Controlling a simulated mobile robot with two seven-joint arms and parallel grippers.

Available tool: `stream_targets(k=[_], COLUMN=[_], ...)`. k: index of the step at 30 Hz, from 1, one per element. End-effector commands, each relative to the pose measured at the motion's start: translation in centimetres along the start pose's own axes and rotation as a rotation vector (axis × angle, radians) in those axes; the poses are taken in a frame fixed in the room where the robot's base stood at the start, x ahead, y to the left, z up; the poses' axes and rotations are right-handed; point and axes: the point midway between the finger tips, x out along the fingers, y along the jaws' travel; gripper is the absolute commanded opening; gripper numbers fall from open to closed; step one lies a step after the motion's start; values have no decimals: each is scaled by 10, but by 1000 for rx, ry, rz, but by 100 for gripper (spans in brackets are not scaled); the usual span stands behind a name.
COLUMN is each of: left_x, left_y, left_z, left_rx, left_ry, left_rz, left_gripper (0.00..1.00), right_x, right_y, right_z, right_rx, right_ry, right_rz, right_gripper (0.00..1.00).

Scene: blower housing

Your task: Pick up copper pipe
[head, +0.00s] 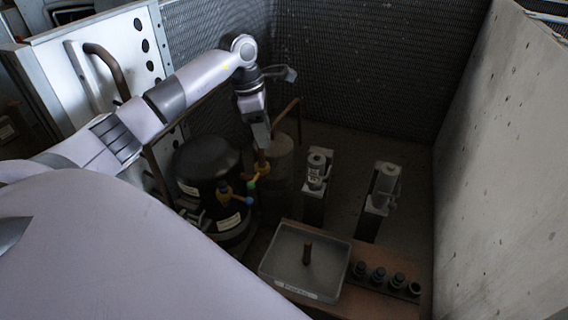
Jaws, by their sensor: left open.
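Several copper-coloured pipes show in the head view. A bent copper pipe (288,109) rises just right of my left gripper. A short, dark copper-brown piece (307,253) stands upright in the grey tray (337,285). A thicker bent copper pipe (105,68) runs along the white panel at upper left. My left gripper (262,146) points down above the brass fittings (261,169) beside the black compressor (205,165). It is open; its fingertips are small and dark, and I cannot tell whether they touch anything. My right gripper does not show.
Two grey cylindrical tools (318,167) (385,184) stand on dark stands. Several dark round parts (378,276) sit in a row on the brown bench (390,303). A concrete wall (505,160) closes the right side, and dark mesh (375,75) the back. Some floor is clear between.

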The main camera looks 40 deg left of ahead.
Motion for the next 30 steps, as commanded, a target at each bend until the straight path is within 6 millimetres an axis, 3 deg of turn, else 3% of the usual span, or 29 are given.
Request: stream_targets(k=[5, 13, 21, 29, 30], left_x=[-3, 22, 61, 63, 63], left_y=[10, 10, 12, 12, 12], left_z=[-16, -15, -14, -14, -14], left_rx=[-8, -8, -8, -8, -8], left_ry=[58, 57, 56, 55, 55], left_rz=[25, 24, 24, 26, 26], left_gripper=[49, 49, 49, 49, 36], right_x=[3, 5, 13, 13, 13], right_y=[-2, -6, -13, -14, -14], right_z=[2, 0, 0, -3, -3], right_rx=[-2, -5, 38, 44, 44], right_ry=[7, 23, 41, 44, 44], right_rz=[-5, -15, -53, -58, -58], right_gripper=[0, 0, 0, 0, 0])
